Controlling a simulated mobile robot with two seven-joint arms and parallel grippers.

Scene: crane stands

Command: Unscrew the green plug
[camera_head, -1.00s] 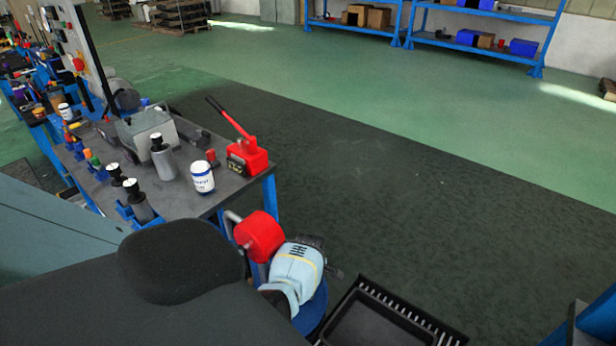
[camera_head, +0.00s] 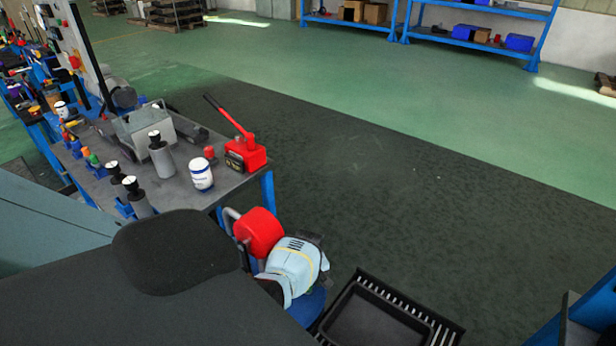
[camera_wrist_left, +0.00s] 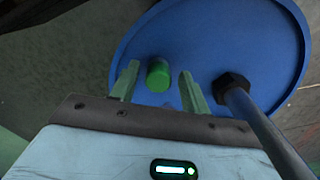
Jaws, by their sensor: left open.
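The green plug (camera_wrist_left: 158,75) is a short green cylinder on the face of a round blue disc (camera_wrist_left: 215,40) in the left wrist view. My left gripper (camera_wrist_left: 160,71) is open, with one green finger on either side of the plug. Gaps show between the fingers and the plug, and it is not gripped. In the head view the light blue body of my left gripper (camera_head: 292,266) is over the blue disc (camera_head: 308,306), and it hides the plug and fingers. My right gripper is in neither view.
A dark bolt and rod (camera_wrist_left: 236,92) stand right of the plug, close to the right finger. A black tray (camera_head: 372,318) lies right of the disc. A workbench (camera_head: 228,184) with a red hand pump (camera_head: 245,154) and bottles is at left. Open floor lies beyond.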

